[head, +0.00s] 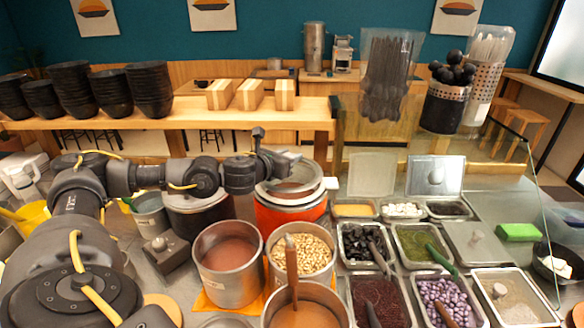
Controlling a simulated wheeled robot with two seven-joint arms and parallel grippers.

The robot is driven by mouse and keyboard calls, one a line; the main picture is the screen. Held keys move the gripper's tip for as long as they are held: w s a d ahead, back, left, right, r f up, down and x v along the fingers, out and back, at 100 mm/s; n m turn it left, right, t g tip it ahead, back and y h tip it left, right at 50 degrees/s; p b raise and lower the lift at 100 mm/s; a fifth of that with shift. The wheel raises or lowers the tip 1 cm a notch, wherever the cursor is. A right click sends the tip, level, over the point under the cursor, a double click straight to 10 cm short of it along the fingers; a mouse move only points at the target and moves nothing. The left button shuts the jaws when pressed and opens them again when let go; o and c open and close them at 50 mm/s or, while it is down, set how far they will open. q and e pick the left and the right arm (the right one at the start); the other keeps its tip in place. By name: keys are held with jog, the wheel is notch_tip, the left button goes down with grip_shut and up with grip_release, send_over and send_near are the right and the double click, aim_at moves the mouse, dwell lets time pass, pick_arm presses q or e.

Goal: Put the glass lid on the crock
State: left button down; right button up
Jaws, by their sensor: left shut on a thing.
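The crock (288,220) is a round orange-red pot behind the pot of pale beans. The glass lid (296,187), see-through with a pale rim, is over the crock's top. I cannot tell whether its rim touches the crock all round. My left gripper (284,162) reaches in from the left and is shut on the lid at its upper side. The gripper hides part of the lid, and its fingertips are hard to make out. My right gripper is not in view.
A dark pot (199,222) stands left of the crock. In front are a metal pot of reddish liquid (228,253) and a pot of pale beans (303,252). Topping trays (411,243) fill the right side. A wooden shelf with dark bowls (150,88) is behind.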

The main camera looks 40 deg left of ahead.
pick_arm(q)
jog(key=f, duration=0.2)
jog(key=b, duration=0.1)
jog(key=shift+w+d+f, duration=0.25)
jog(key=shift+f, duration=0.15)
jog(key=shift+s+r, duration=0.1)
jog(key=shift+r, duration=0.05)
jog(key=shift+s+a, duration=0.1)
jog(key=c, duration=1.4)
grip_release()
jog(key=shift+f, duration=0.2)
jog(key=o, duration=0.4)
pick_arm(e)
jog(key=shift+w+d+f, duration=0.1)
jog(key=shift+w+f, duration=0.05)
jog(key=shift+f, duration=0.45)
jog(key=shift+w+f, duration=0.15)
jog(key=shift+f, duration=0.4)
pick_arm(q)
jog(key=shift+r, duration=0.1)
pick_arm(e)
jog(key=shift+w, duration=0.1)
